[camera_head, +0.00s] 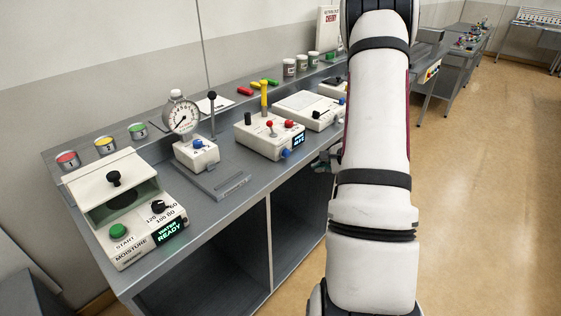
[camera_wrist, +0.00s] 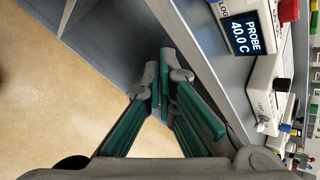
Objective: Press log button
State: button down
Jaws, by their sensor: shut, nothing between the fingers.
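A white instrument box (camera_head: 262,150) with a lit display, a yellow probe, red knobs and a blue button (camera_head: 284,152) stands on the bench in the head view. In the wrist view its display (camera_wrist: 243,35) reads "PROBE 40.0 C", with a "LOG" label (camera_wrist: 222,8) at the top edge. The button beside that label is cut off there. My gripper (camera_wrist: 163,85) is shut and empty, with its fingertips in front of the bench's front edge, apart from the box. In the head view the gripper (camera_head: 325,160) is mostly hidden behind my arm.
Left on the grey bench (camera_head: 226,222) are a moisture unit (camera_head: 128,210) and a dial gauge stand (camera_head: 192,152). A white unit (camera_head: 307,108) stands to the right, partly behind my arm. Open shelves lie below. The floor (camera_head: 480,180) at right is clear.

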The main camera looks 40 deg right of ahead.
aim_at(286, 153)
jog(key=shift+s+d+f, duration=0.1)
jog(key=shift+s+f, duration=0.1)
jog(key=w, duration=0.8)
jog(key=shift+a+f, duration=0.1)
jog(key=shift+a, duration=0.2)
jog(key=shift+w+a, duration=0.1)
jog(key=shift+w, duration=0.35)
jog(key=shift+w+b, duration=0.15)
jog(key=shift+b, duration=0.15)
dwell(0.9)
jog(key=shift+w+b, duration=0.3)
jog(key=shift+b, duration=0.05)
